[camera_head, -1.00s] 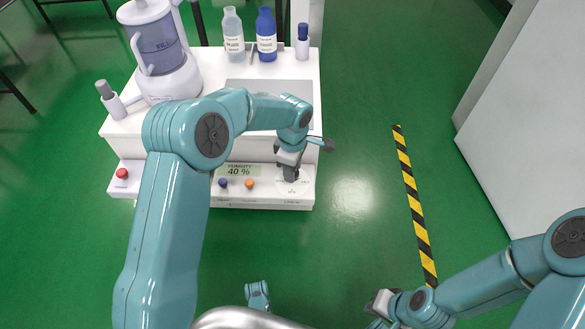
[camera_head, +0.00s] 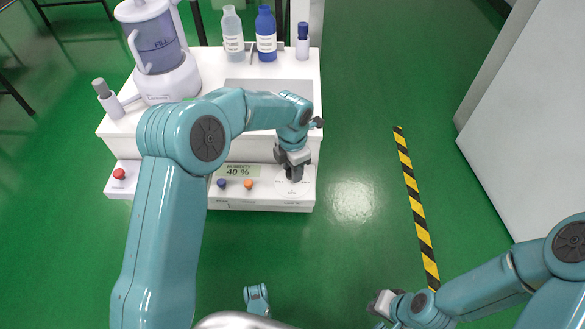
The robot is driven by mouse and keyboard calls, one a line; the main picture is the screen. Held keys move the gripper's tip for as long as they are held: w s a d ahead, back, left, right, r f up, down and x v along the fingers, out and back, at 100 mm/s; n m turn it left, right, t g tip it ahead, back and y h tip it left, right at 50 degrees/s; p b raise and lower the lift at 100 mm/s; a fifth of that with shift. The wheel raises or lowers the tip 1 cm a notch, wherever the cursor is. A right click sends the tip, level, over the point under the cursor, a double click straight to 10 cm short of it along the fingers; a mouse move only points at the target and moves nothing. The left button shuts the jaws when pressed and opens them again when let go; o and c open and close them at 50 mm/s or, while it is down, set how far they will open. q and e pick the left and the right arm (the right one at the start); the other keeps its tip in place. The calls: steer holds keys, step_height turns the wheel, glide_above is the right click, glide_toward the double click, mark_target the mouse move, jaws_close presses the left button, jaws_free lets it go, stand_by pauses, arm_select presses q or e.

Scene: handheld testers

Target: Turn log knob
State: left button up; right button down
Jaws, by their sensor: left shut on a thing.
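A white bench station has a front panel (camera_head: 265,203) with a round dial plate (camera_head: 304,189) at its right end. My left gripper (camera_head: 294,174) reaches down over this dial and is shut on the dark knob (camera_head: 294,176) there. The gripper and wrist hide most of the knob. Left of the dial are a display (camera_head: 239,170) reading "HUMIDITY 40 %", a blue button (camera_head: 222,183) and an orange button (camera_head: 248,184). My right gripper (camera_head: 378,306) is low at the bottom right, away from the panel; its fingers are too small to read.
A red button (camera_head: 119,173) sits at the panel's left end. A jug-like device (camera_head: 158,50), a clear bottle (camera_head: 232,32), a blue bottle (camera_head: 266,35) and a small vial (camera_head: 303,45) stand on the bench top. The green floor is free around the black-yellow strip (camera_head: 415,205).

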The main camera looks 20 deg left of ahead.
arm_select(q)
steer(key=shift+n, duration=1.1)
arm_select(e)
steer(key=shift+w+f, duration=0.15)
steer(key=shift+f, duration=0.05)
arm_select(q)
steer(key=o, duration=1.1)
steer(key=shift+c, duration=0.2)
step_height(320, 180, up, 16)
steer(key=p, duration=0.6)
steer(key=shift+r, duration=0.2)
arm_select(e)
step_height(320, 180, up, 6)
steer(key=s+a, duration=0.1)
steer(key=s, duration=0.1)
steer(key=shift+s+g, duration=0.25)
steer(key=shift+g, duration=0.15)
